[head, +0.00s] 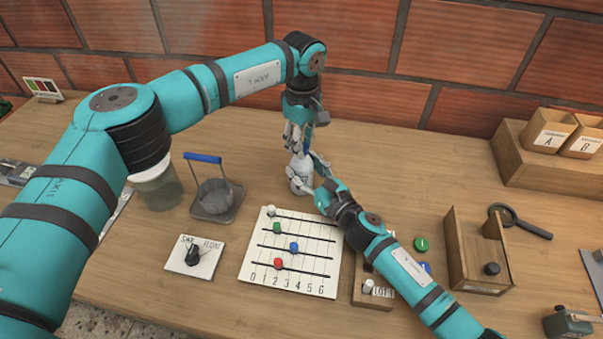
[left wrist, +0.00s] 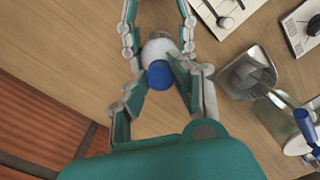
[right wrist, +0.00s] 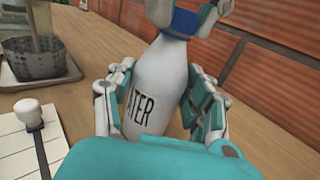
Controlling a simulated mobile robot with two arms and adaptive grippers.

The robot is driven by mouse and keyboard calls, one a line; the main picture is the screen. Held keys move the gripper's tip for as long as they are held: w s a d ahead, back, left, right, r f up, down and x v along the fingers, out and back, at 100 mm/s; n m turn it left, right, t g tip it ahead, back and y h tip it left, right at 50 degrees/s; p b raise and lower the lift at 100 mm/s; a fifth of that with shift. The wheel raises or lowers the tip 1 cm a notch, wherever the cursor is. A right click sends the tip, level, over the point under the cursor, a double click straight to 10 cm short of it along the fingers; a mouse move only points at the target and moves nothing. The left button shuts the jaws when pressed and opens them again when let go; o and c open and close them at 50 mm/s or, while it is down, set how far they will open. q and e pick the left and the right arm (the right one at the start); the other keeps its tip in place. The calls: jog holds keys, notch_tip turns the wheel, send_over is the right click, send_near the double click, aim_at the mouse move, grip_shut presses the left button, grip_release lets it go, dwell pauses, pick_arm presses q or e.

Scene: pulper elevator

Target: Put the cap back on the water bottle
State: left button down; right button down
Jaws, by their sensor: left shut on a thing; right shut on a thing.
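The white water bottle (head: 300,172) stands upright on the wooden table, with "WATER" lettering partly visible in the right wrist view (right wrist: 152,95). My right gripper (head: 318,180) is shut around the bottle's body, one finger on each side. The blue cap (right wrist: 184,22) is at the top of the bottle's neck, in line with it and apparently touching. My left gripper (head: 300,143) comes down from above and is shut on the cap, which also shows between its fingers in the left wrist view (left wrist: 170,75). The fingers hide how deep the cap sits.
A slider board (head: 290,252) with coloured knobs lies in front of the bottle. The table behind the bottle is clear up to the brick wall.

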pick_arm(q)
jog(key=c, duration=1)
grip_release()
notch_tip(320, 180, up, 12)
jog(key=shift+r, duration=0.1)
pick_arm(e)
jog(key=shift+c, duration=2.1)
grip_release()
